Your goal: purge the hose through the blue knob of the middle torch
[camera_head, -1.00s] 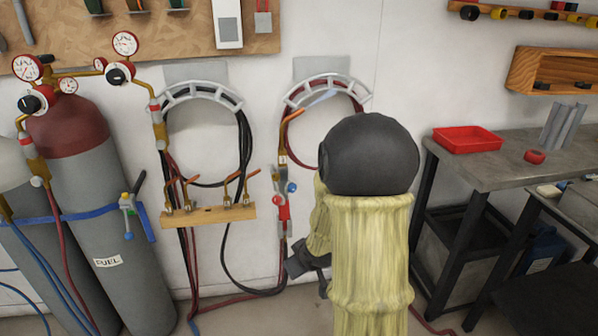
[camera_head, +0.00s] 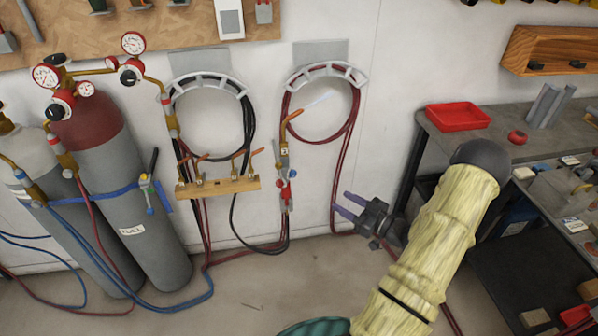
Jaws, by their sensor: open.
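A brass torch (camera_head: 284,155) hangs upright on the wall, right of the wooden torch rack (camera_head: 228,185). It has a blue knob (camera_head: 293,173) on its right and a red knob (camera_head: 279,184) low on its left. Several more brass torch necks rise at the rack, too small to show their knobs clearly. I cannot tell for sure which torch is the middle one. My gripper (camera_head: 341,202) is open and empty. Its purple fingers point left towards the wall torch, a short way to its right and slightly lower, touching nothing.
Red hose (camera_head: 345,145) and black hose (camera_head: 246,125) hang coiled on wall brackets. Two gas cylinders (camera_head: 150,240) stand left, strapped in blue. A workbench (camera_head: 490,145) with a red tray (camera_head: 458,117) stands right of my arm. Hoses cross the floor at left.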

